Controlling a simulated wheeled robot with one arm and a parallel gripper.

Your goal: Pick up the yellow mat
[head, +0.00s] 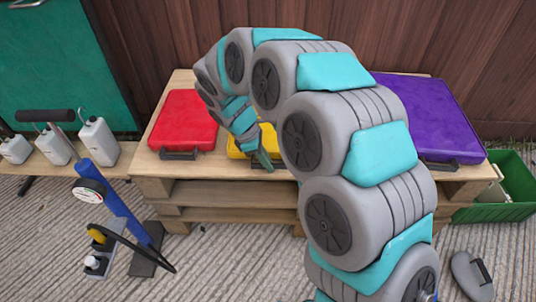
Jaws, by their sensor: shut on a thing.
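The yellow mat (270,137) lies flat on the wooden pallets (230,192), between a red mat and a purple mat. It has a dark handle along its front edge. My arm covers much of the mat. My gripper (266,161) points down at the mat's front edge and is shut on it at the handle. The mat still appears to rest on the pallets. The fingertips are small in the view, so the exact hold on the handle is hard to make out.
The red mat (184,120) lies to the left and the purple mat (430,115) to the right. A blue pump (118,205) stands at the front left. White canisters (98,142) stand on a plank at the left. A green crate (505,190) is at the right.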

